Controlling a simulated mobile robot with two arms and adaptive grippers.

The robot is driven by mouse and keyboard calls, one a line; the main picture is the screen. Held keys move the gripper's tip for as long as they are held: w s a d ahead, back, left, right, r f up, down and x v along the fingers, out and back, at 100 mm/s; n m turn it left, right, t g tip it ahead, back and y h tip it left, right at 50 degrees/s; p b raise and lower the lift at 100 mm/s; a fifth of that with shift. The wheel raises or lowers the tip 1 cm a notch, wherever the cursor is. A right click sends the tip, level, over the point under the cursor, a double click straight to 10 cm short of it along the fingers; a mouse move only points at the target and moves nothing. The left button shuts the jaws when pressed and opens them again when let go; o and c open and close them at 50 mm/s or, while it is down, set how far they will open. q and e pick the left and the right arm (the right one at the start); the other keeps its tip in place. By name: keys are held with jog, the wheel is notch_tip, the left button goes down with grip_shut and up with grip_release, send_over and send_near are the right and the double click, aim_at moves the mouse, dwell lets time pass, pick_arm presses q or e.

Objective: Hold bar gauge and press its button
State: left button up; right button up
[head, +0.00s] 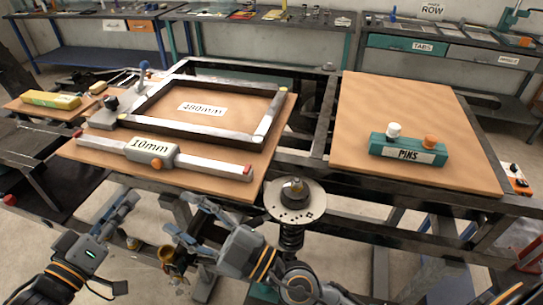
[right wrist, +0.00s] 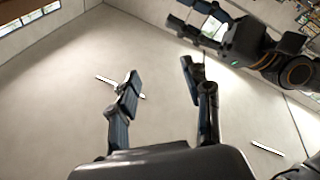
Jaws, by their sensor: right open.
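The bar gauge (head: 204,163) is a long silver bar with red ends and a white middle block labelled 10mm. It lies on the front part of the left wooden board. Its orange button (head: 157,163) is on the front of the middle block. My left gripper (head: 122,243) is open and empty, below and in front of the board edge in the head view. My right gripper (head: 184,228) is open and empty, to the right of the left one and also below the board edge. Its spread fingers show in the right wrist view (right wrist: 160,95). Neither touches the gauge.
A metal frame labelled 480mm (head: 151,106) lies behind the gauge on the left board (head: 217,186). A spring strut with a round top plate (head: 295,199) stands right of my right gripper. A green PINS block (head: 408,150) sits on the right board (head: 400,105).

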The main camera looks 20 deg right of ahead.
notch_tip(320, 180, up, 4)
jog(key=d+n+g+y, duration=0.1)
jog(key=d+n+g, duration=0.1)
jog(key=n, duration=0.5)
jog(key=n+g+h, duration=0.5)
jog(key=n, duration=1.8)
send_near(218, 165)
jog(key=x, duration=1)
jog(key=shift+w+a+f, duration=0.1)
jog(key=shift+w+a, duration=0.05)
jog(key=shift+a, duration=0.1)
grip_shut()
